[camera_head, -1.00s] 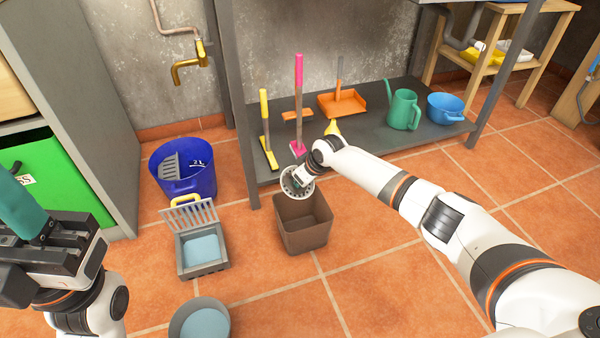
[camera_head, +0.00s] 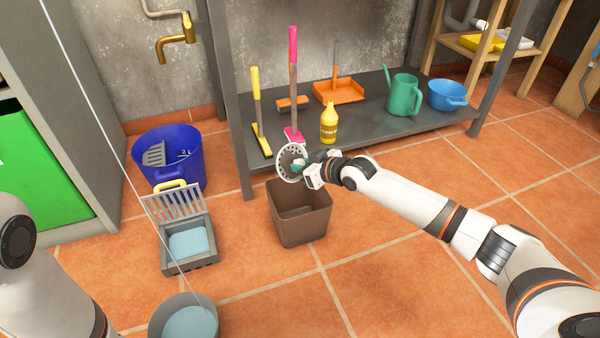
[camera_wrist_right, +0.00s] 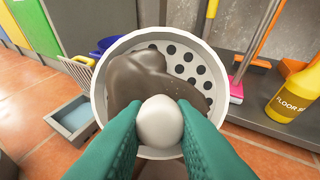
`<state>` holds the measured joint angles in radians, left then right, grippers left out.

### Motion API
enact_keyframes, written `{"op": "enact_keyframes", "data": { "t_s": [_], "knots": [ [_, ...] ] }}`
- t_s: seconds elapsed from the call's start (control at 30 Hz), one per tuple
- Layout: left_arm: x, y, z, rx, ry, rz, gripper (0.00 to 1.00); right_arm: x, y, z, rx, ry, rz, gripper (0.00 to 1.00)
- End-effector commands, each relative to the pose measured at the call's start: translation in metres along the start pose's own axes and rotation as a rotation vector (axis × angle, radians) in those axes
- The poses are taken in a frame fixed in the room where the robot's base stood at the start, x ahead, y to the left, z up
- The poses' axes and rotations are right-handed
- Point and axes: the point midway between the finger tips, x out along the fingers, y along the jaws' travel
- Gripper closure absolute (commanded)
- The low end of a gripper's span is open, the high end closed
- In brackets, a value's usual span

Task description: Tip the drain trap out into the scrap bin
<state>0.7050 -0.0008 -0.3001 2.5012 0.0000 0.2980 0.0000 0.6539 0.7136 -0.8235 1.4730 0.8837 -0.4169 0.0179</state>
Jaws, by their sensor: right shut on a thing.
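The drain trap is a white round strainer with dark holes (camera_head: 281,170), and my right gripper (camera_head: 300,166) is shut on its pale knob. In the head view the trap is tilted steeply over the back of the brown scrap bin (camera_head: 301,225). In the right wrist view the trap (camera_wrist_right: 193,60) fills the middle, with dark brown sludge (camera_wrist_right: 140,78) still inside against its wall. The teal fingers (camera_wrist_right: 160,125) grip the knob from both sides. The bin's floor looks empty where it shows. My left gripper is out of view; only part of that arm shows.
A blue bucket (camera_head: 193,177), a grey floor drain with its raised grate (camera_head: 190,266) and a grey basin (camera_head: 160,322) stand left of the bin. The shelf behind holds a yellow bottle (camera_head: 329,128), tools and a green watering can (camera_head: 403,96). The floor at right is clear.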

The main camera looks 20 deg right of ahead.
Motion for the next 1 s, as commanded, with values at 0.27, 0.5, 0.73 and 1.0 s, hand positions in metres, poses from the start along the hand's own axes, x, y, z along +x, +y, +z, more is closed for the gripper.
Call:
{"op": "enact_keyframes", "data": {
  "t_s": [0.27, 0.5, 0.73, 1.0],
  "knots": [
    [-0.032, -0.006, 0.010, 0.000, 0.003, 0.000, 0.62, 0.003, 0.000, -0.009, 0.002, -0.107, -0.003, 1.00],
    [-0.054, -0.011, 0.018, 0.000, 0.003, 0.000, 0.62, 0.004, 0.000, -0.012, 0.000, -0.234, -0.007, 1.00],
    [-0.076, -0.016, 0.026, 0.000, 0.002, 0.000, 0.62, 0.005, 0.000, -0.015, 0.001, -0.341, -0.010, 1.00],
    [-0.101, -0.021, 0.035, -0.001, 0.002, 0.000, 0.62, 0.007, 0.001, -0.019, 0.001, -0.468, -0.014, 1.00]
  ]
}}
